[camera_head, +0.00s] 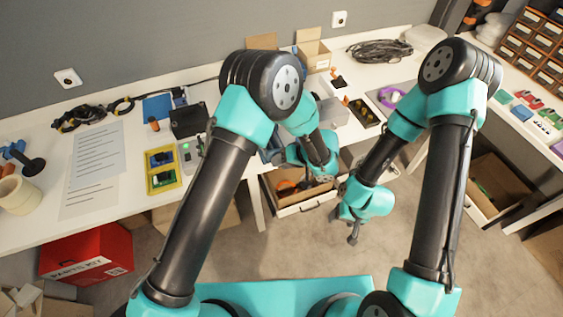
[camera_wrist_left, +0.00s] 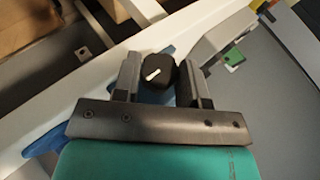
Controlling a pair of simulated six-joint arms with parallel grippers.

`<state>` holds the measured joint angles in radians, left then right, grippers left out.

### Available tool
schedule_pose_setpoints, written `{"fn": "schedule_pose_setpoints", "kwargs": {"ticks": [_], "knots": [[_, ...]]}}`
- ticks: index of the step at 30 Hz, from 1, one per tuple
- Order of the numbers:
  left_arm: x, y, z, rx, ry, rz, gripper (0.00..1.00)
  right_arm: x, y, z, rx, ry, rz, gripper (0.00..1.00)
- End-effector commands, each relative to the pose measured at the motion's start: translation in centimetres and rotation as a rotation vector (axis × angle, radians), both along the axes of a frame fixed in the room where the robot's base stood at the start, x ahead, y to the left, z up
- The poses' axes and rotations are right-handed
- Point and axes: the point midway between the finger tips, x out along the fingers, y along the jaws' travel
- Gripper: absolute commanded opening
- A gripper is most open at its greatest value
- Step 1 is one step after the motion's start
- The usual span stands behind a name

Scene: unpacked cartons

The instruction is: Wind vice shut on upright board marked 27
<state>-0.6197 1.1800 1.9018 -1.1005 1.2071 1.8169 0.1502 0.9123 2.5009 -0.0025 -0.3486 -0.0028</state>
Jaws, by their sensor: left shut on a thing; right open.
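A black round knob (camera_wrist_left: 156,72) with a white pointer mark sits between the two fingers of my left gripper (camera_wrist_left: 158,84) in the left wrist view. The gripper is shut on it. Blue parts (camera_wrist_left: 45,140), apparently of the vice, show beside and below the gripper. In the head view a blue piece (camera_head: 272,150) shows at the table's front edge, next to my left gripper (camera_head: 281,155), which my own arm partly covers. I cannot make out a board marked 27 or the vice's jaws. My right gripper (camera_head: 353,238) is open and empty, hanging in front of the table.
An open drawer (camera_head: 302,208) with loose items juts out below the left gripper. A grey block with a green part (camera_wrist_left: 232,58) stands close by in the left wrist view. A yellow tray (camera_head: 163,181) and a black box (camera_head: 188,121) stand left on the table.

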Motion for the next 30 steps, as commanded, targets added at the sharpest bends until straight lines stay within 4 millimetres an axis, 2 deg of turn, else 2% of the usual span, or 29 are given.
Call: {"fn": "schedule_pose_setpoints", "kwargs": {"ticks": [6,7,14,23,30], "knots": [[0.07,0.00,0.07,-0.002,-0.002,0.000,0.15,0.00,0.00,0.00,0.000,0.000,0.000,0.65],[0.07,0.00,0.06,-0.002,-0.002,0.000,0.41,0.00,0.00,0.00,0.000,0.000,0.000,0.65],[0.03,-0.01,0.03,-0.002,-0.002,-0.001,0.63,0.00,0.00,0.00,0.000,0.000,0.000,0.65],[-0.01,-0.01,-0.04,-0.008,-0.002,-0.001,0.64,0.00,0.00,0.00,0.000,0.000,0.000,0.65],[0.00,0.09,0.05,-0.078,-0.028,-0.002,0.64,0.00,0.00,0.00,0.000,0.000,0.000,0.65]]}}
